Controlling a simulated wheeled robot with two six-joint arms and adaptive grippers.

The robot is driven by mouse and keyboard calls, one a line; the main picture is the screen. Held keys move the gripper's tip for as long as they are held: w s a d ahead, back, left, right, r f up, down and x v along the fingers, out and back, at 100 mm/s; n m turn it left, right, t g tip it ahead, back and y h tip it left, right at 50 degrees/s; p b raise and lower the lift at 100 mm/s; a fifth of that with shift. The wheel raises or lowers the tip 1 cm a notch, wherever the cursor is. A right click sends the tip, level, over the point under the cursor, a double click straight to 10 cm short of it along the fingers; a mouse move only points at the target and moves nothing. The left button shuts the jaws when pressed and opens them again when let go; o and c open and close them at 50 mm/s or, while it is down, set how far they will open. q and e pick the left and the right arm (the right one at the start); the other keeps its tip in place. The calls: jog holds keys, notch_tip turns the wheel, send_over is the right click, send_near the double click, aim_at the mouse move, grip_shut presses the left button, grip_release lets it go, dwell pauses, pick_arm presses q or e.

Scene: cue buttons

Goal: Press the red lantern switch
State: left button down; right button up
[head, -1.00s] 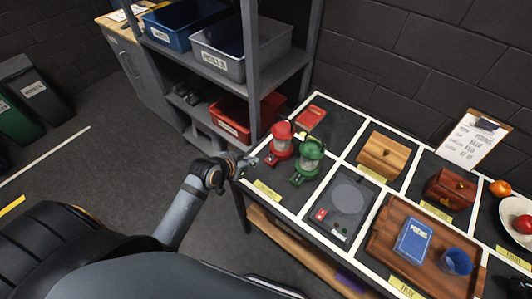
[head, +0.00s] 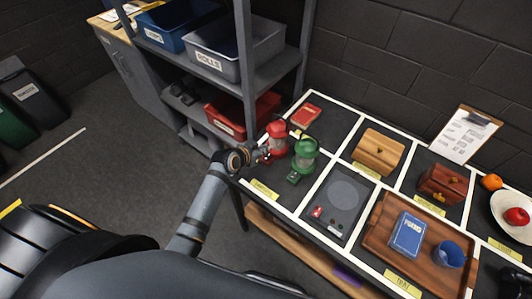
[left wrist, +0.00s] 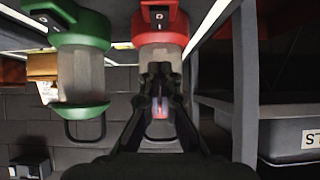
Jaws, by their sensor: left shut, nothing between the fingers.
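The red lantern (head: 277,131) stands upright at the left end of the table, with the green lantern (head: 305,150) just right of it. My left gripper (head: 264,153) is shut and empty, at the near left side of the red lantern, partly covering its lower part. The left wrist view looks upside down. There the red lantern (left wrist: 160,38) is straight ahead, with a black switch (left wrist: 160,14) on its red base. My shut fingers (left wrist: 161,78) overlap its clear body; I cannot tell whether they touch. The green lantern (left wrist: 80,45) is beside it. My right gripper is not in view.
A red book-like item (head: 306,115) lies behind the lanterns. A grey device with a round plate (head: 342,195) is to the right, then a wooden tray (head: 376,245). A shelf post (head: 245,70) stands close behind the left gripper, with bins on the shelves.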

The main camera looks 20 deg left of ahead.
aim_at(272, 150)
pick_arm(q)
jog(key=f, duration=0.2)
jog(key=w+f, duration=0.1)
jog(key=f, duration=0.1)
jog(key=shift+d+f, duration=0.2)
jog(key=shift+f, duration=0.05)
jog(key=shift+w, duration=0.1)
jog(key=shift+w+f+b, duration=0.1)
jog(key=shift+f+b, duration=0.3)
jog(key=shift+f, duration=0.1)
jog(key=shift+r, duration=0.2)
jog(key=shift+d, duration=0.1)
jog(key=shift+w+d+r, duration=0.1)
jog(key=shift+w+d, duration=0.05)
jog(key=shift+w, duration=0.25)
jog(key=shift+w+d+r, duration=0.1)
jog(key=shift+w, duration=0.3)
